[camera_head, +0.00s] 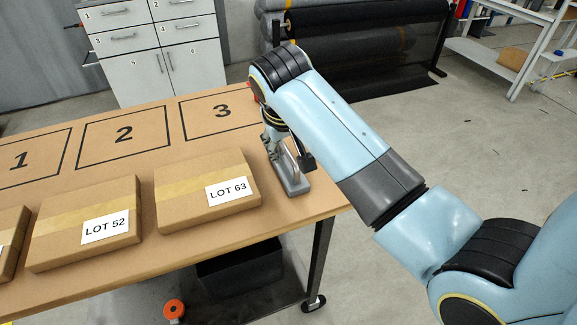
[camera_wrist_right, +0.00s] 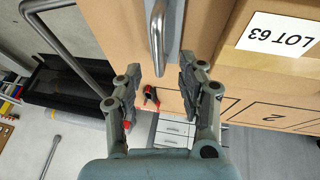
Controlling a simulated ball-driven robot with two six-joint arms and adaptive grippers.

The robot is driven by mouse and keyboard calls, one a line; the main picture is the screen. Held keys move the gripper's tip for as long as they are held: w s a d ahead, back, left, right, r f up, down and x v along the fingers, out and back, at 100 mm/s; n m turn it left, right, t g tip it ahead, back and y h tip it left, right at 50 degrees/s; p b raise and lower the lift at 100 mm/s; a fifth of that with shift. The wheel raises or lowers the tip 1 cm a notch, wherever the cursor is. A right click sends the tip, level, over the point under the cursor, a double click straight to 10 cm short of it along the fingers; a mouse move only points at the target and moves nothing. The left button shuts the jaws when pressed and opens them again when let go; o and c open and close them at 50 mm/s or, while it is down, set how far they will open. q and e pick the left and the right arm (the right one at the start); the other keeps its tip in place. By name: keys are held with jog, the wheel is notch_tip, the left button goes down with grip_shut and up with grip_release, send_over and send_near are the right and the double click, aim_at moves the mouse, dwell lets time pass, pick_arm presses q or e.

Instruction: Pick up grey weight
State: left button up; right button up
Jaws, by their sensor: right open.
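The grey weight (camera_head: 293,184) stands on the right end of the wooden table in the head view, a flat base with a metal handle on top. My right gripper (camera_head: 287,152) is right at the weight and partly hides its handle. In the right wrist view, the weight (camera_wrist_right: 174,35) lies at the top, its handle (camera_wrist_right: 157,28) just beyond the fingertips. My left gripper is in neither view.
Cardboard boxes labelled LOT 63 (camera_head: 205,203) and LOT 52 (camera_head: 75,245) lie left of the weight. Numbered squares (camera_head: 124,135) mark the table (camera_head: 215,150) behind them. A red and black object (camera_wrist_right: 151,97) shows near the table edge.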

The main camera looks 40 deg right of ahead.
aim_at(288, 153)
jog(key=x, duration=0.5)
jog(key=shift+d+f+p, duration=0.1)
jog(key=shift+f+p, duration=0.25)
jog(key=shift+f, duration=0.05)
jog(key=shift+s, duration=0.1)
grip_shut()
jog(key=shift+r, duration=0.15)
